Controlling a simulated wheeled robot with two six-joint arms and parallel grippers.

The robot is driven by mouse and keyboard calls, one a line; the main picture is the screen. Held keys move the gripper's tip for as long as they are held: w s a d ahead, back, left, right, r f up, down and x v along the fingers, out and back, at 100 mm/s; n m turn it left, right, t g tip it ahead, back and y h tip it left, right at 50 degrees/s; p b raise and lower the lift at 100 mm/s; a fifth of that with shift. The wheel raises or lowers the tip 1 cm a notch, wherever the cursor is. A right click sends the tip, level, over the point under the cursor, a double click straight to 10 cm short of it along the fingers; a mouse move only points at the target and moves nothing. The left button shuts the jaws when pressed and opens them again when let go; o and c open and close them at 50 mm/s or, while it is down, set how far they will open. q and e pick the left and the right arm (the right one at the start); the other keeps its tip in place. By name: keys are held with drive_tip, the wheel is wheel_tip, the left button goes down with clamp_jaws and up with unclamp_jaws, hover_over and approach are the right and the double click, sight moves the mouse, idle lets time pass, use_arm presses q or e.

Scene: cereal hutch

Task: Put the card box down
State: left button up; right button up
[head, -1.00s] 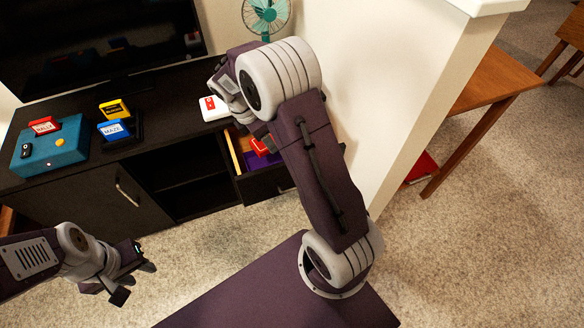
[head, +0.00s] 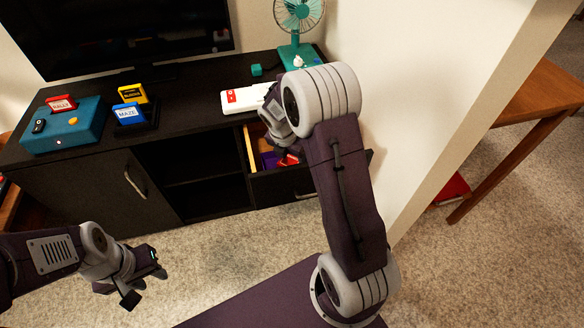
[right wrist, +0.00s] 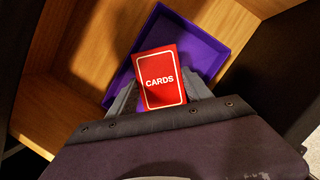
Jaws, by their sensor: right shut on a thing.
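The red card box (right wrist: 162,78), marked "CARDS", is between the fingers of my right gripper (right wrist: 162,93) in the right wrist view. The gripper is shut on it. Behind and below the box is a purple tray (right wrist: 229,42) inside a wooden-sided open drawer (right wrist: 62,95). I cannot tell whether the box touches the tray floor. In the head view the red box (head: 288,160) shows low in the drawer, partly hidden by my right gripper (head: 283,148). My left gripper (head: 143,277) is open and empty, away from the cabinet.
The black cabinet (head: 190,100) carries a white object (head: 238,98) with a red mark, a teal fan (head: 298,25), a teal box (head: 62,135) and game cartridges labelled such as "MAZE" (head: 128,113). A pale wall (head: 400,100) stands close on the right. Carpet lies in front.

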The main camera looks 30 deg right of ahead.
sight(291, 161)
wheel_tip(291, 161, down, 4)
drive_tip(key=shift+r+b, duration=0.15)
drive_tip(key=shift+b, duration=0.95)
drive_tip(key=shift+r, duration=0.15)
drive_tip(key=o, duration=1.6)
drive_tip(key=shift+c, duration=0.2)
drive_tip(key=p+v, duration=0.7)
drive_tip(key=v, duration=0.5)
drive_tip(key=shift+a, duration=0.1)
